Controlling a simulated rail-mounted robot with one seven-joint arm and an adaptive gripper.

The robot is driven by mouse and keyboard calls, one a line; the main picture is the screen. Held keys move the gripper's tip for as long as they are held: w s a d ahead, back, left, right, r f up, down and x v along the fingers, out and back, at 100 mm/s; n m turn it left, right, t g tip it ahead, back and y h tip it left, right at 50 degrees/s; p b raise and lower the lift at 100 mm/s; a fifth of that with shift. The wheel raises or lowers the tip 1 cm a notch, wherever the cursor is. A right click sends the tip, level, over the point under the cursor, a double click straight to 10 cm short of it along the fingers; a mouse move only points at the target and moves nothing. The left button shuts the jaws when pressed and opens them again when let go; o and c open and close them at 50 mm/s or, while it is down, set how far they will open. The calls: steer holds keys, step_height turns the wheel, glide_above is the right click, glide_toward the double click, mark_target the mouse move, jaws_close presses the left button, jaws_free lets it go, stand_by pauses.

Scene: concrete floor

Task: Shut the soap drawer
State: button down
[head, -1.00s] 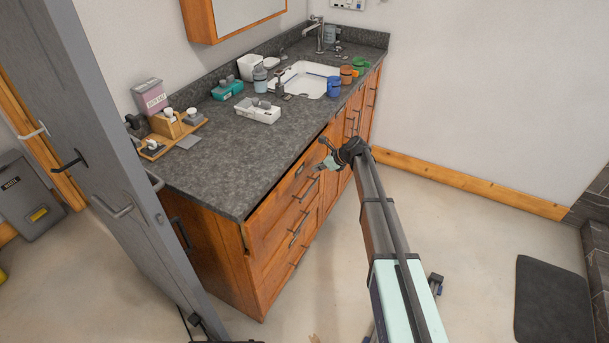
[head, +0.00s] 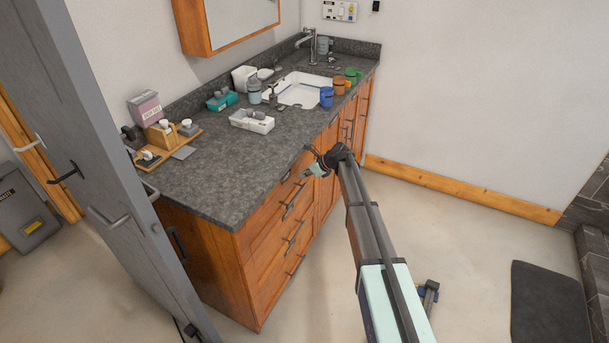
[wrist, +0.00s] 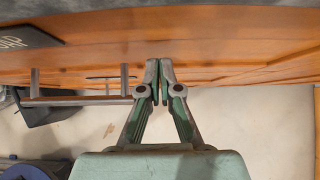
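The soap drawer is the top wooden drawer front (head: 262,215) of the cabinet, just below the dark stone countertop (head: 215,190). In the head view it looks flush, with no dark gap under the counter edge. In the wrist view a dark label (wrist: 28,38), partly cut off and ending in "AP", is on the wooden front (wrist: 105,50). My gripper (head: 307,172) is at the cabinet front, right of the label. In the wrist view my gripper (wrist: 159,66) has its fingertips together with nothing between them, at or very near the wood; contact is unclear.
Lower drawers with bar handles (head: 295,238) are below. A grey door (head: 110,180) stands at the left. Cups, a white tray (head: 251,121) and a sink (head: 300,90) are on the counter. The floor (head: 450,235) to the right is clear up to a dark mat (head: 552,305).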

steer(key=s+d+r+n+h+b, duration=0.1)
steer(key=s+d+r+n, duration=0.2)
steer(key=s+d, duration=0.15)
steer(key=s+d+r+n+b, duration=0.1)
steer(key=s+d+r+n, duration=0.2)
steer(key=d, duration=0.3)
steer(key=s+d+f+n+g+h, duration=0.25)
steer(key=s+f+n, duration=0.35)
steer(key=s+f, duration=0.8)
steer(key=s+d+f+n+g+h, duration=0.1)
steer(key=s+f+n+g+h, duration=0.15)
steer(key=s+f+n, duration=0.75)
steer(key=s+f+g+h, duration=0.1)
steer(key=s+f+g, duration=0.2)
steer(key=s, duration=1.8)
steer(key=s+f+n+g+h, duration=0.1)
steer(key=s+f+g, duration=0.2)
steer(key=s, duration=1.9)
step_height(320, 180, down, 3)
steer(key=shift+s+d+f+n, duration=0.15)
steer(key=shift+d+n, duration=0.15)
steer(key=shift+d, duration=0.15)
